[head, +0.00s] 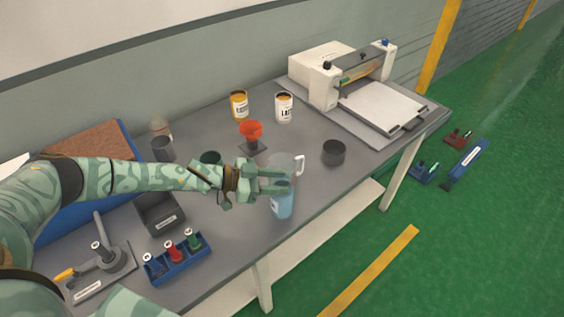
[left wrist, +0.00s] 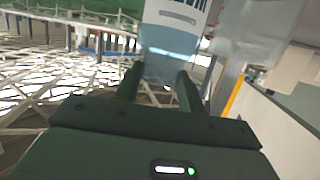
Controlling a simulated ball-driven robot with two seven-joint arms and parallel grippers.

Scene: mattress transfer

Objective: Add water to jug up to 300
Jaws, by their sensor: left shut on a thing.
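My left gripper (head: 280,184) is shut on a pale blue bottle (head: 283,206) with a white label. The bottle's lower part shows below the fingers, over the front of the bench. In the left wrist view the bottle (left wrist: 172,32) stands between the two dark fingers (left wrist: 158,82), with dark letters on it. A clear jug (head: 283,163) with a white handle shows just behind and above the fingers. The fingers and bottle hide much of it, so its marks and any water level cannot be read. My right gripper is not in view.
On the grey bench (head: 315,185) are a dark round pot (head: 333,152), a red funnel on a stand (head: 251,131), yellow (head: 239,104) and white (head: 284,107) cans, and a blue rack (head: 178,262). A white machine (head: 355,75) fills the far end. Bench around the pot is clear.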

